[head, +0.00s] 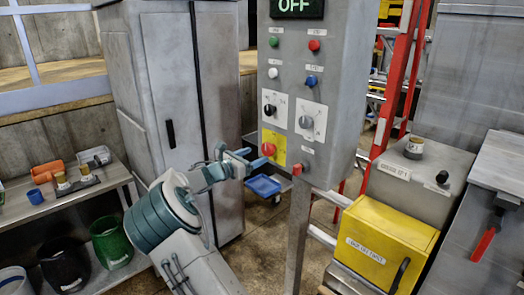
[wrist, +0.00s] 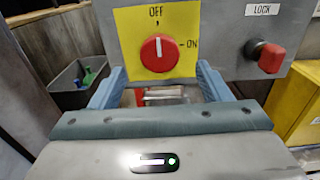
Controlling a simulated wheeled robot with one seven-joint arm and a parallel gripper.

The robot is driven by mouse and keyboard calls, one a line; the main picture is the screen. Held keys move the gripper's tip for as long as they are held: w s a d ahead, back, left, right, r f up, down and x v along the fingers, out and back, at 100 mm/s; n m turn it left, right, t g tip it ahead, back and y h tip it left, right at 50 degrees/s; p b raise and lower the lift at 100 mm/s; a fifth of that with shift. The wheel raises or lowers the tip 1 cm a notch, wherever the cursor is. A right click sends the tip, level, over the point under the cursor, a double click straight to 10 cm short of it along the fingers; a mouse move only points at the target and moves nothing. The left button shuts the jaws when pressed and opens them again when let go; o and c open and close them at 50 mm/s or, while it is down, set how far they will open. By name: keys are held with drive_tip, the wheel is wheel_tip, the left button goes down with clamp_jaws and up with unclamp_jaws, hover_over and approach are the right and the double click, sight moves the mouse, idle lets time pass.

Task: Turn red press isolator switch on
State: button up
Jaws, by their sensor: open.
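The red isolator switch (wrist: 159,54) is a round knob on a yellow plate (wrist: 185,18), marked OFF at the top and ON at the right. Its white line points up towards OFF. In the head view the red knob (head: 268,149) sits low on the left of the grey control panel. My gripper (wrist: 160,88) is open and empty, with its blue fingers to the left and right, just below the knob in the picture. In the head view my gripper (head: 256,158) is close in front of the yellow plate. Whether a finger touches the panel, I cannot tell.
A red LOCK knob (wrist: 271,58) juts out right of the switch. Above the switch are a black selector (head: 270,109), a grey selector (head: 306,121) and several buttons. The display (head: 297,8) reads OFF. A yellow box (head: 385,240) stands at the right.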

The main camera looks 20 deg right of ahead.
sight(266, 150)
drive_tip(key=x, duration=0.4)
drive_tip(key=shift+w+d+p, duration=0.15)
drive_tip(key=shift+d+p, duration=0.2)
